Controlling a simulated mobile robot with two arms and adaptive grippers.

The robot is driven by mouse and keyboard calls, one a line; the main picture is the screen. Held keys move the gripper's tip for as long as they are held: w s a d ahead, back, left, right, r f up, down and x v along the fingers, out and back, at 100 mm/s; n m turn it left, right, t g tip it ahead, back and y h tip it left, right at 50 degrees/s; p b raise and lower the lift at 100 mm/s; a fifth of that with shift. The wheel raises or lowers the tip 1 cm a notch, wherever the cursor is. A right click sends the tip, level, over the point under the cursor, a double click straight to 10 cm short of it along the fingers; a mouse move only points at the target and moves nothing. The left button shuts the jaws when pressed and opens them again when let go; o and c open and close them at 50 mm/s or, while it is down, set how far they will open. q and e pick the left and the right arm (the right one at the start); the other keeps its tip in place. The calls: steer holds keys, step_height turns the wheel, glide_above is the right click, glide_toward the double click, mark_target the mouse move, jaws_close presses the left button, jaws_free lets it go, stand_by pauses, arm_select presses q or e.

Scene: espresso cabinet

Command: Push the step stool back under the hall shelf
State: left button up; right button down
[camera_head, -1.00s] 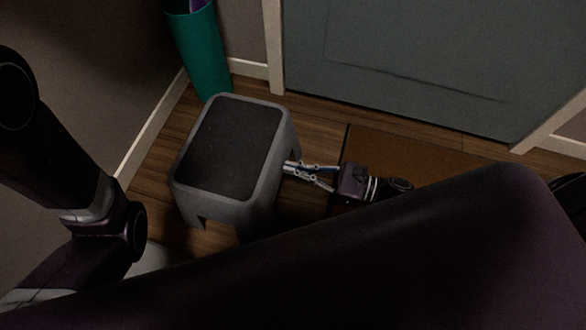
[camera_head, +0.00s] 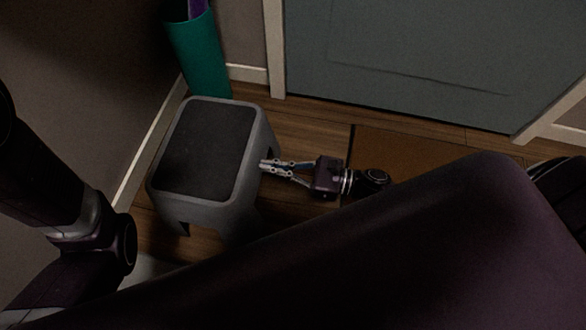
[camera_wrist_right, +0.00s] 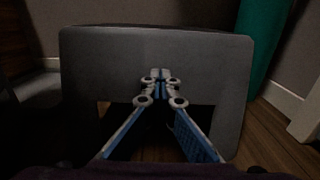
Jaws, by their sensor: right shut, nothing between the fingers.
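The grey step stool (camera_head: 205,150) with a dark top stands upright on the wood floor, left of centre in the head view. Its side panel (camera_wrist_right: 100,65) fills much of the right wrist view, with a dark opening below. My right gripper (camera_head: 264,165) is shut and empty, its fingertips at the stool's right side. In the right wrist view the closed fingertips (camera_wrist_right: 159,75) point at the panel and look to be touching it or very close. My left gripper is not in view; only my left arm shows at the left edge. I cannot make out the hall shelf.
A teal cylindrical bin (camera_head: 198,55) with something purple in it stands behind the stool by the wall corner; it also shows in the right wrist view (camera_wrist_right: 262,45). A brown doormat (camera_head: 410,150) lies before the grey-green door (camera_head: 430,60). A white baseboard (camera_head: 150,140) runs left of the stool.

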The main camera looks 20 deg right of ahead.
mark_target(230, 159)
steer(key=b+x, duration=0.1)
steer(key=x, duration=0.9)
steer(key=shift+w+a+b, duration=0.2)
steer(key=shift+a+b, duration=0.1)
steer(key=shift+b, duration=0.1)
